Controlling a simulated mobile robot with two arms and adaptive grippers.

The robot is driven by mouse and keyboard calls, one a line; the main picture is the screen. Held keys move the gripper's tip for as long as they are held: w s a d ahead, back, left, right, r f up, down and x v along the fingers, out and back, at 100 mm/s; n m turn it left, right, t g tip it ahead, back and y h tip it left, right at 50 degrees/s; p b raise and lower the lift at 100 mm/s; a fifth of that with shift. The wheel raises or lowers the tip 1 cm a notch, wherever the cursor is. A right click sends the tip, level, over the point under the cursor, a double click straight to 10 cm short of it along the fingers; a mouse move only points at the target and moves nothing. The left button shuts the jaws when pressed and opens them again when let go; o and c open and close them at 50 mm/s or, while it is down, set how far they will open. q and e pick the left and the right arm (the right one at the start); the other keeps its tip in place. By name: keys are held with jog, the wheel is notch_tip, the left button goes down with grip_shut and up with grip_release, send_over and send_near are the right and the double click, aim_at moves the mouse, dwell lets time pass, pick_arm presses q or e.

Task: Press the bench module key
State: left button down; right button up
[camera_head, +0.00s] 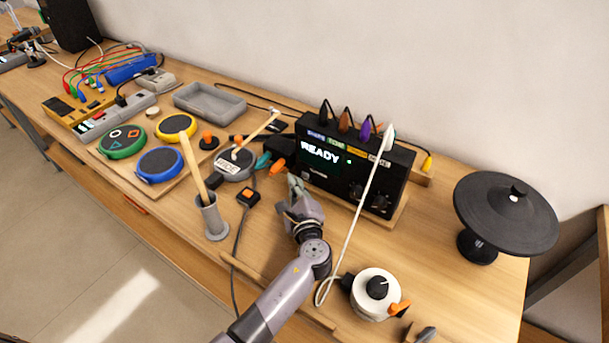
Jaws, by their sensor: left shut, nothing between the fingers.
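The black bench module (318,182) stands at the middle right, with a lit screen (321,153) reading READY. Coloured labels run above the screen, and black, brown and purple pieces (365,130) stand along its top. Dark knobs (378,203) sit low on its right front. My left gripper (294,184) is shut and empty, its fingertips close to the module's lower left front. I cannot tell whether they touch it. The gripper may hide part of the module's lower left edge. Which part is the key is not clear. My right gripper is not in view.
A small black switch with an orange button (248,196) and a grey cup (211,220) with a wooden stick stand left. Round green (122,141), yellow and blue pads lie further left. A white cable crosses the module's front. A white round device (372,300) and black disc stand (506,222) are right.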

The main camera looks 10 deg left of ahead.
pick_arm(q)
jog(key=shift+s+a+r+p, duration=0.1)
jog(key=shift+s+a+p, duration=0.2)
jog(key=shift+s, duration=0.4)
jog(key=shift+s+a+f+p, duration=0.1)
jog(key=shift+s+a+p, duration=0.2)
jog(key=shift+s, duration=0.45)
jog(key=shift+s+a+r+p, duration=0.15)
jog(key=shift+s+p, duration=0.25)
jog(key=shift+s, duration=0.3)
jog(key=shift+s+a, duration=0.25)
jog(key=shift+s, duration=0.5)
